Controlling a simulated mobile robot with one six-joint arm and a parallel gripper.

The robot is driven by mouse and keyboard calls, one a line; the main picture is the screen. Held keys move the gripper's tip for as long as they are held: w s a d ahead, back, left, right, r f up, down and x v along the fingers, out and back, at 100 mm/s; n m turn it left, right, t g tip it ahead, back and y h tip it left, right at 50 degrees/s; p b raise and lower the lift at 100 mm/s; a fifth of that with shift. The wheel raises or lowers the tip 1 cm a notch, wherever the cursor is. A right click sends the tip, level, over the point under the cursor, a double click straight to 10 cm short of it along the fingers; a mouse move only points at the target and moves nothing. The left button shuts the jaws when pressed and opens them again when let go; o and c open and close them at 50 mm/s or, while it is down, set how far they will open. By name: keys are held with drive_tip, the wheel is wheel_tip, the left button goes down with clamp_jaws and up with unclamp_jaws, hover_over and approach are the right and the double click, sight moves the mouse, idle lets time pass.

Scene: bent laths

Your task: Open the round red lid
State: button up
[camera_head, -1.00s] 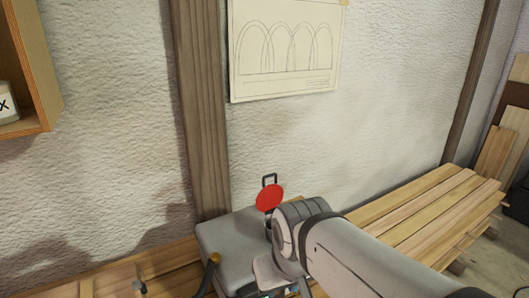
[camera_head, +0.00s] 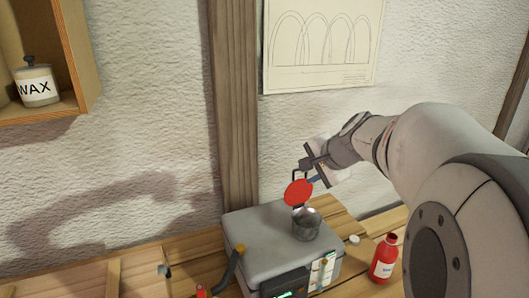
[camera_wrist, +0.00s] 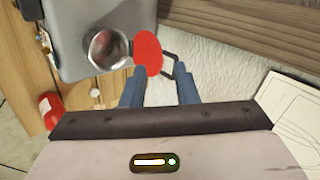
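The round red lid (camera_head: 298,192) stands raised on edge, swung up from the round metal opening (camera_head: 306,226) on top of a grey box. The opening is uncovered. The lid also shows in the wrist view (camera_wrist: 148,54), beside the opening (camera_wrist: 107,48). A dark wire loop handle (camera_wrist: 171,66) sticks out from the lid. My gripper (camera_wrist: 159,78) has its two blue fingers apart, with the lid's edge and handle close to the tips. The handle lies by the right fingertip; I cannot tell whether they touch. In the head view my gripper (camera_head: 316,180) is just right of the lid.
The grey box (camera_head: 255,235) stands on a wooden bench against the white wall. A red bottle (camera_head: 384,259) and a small white cap (camera_head: 354,240) are right of it. A dark hose (camera_head: 229,268) is at its left. A shelf with a wax jar (camera_head: 37,82) hangs upper left.

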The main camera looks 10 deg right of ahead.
drive_tip(key=w+f+m+b, duration=0.1)
drive_tip(key=w+f, duration=0.1)
drive_tip(key=w, duration=0.2)
drive_tip(key=w+d+f+b, duration=0.1)
drive_tip(key=w+f, duration=0.1)
drive_tip(key=w, duration=0.1)
drive_tip(key=w+d+f+m+t+b, duration=0.1)
drive_tip(key=w+f, duration=0.1)
drive_tip(key=w, duration=0.2)
drive_tip(key=shift+w+f+m+b, duration=0.25)
drive_tip(key=shift+w+m+b, duration=0.05)
clamp_jaws()
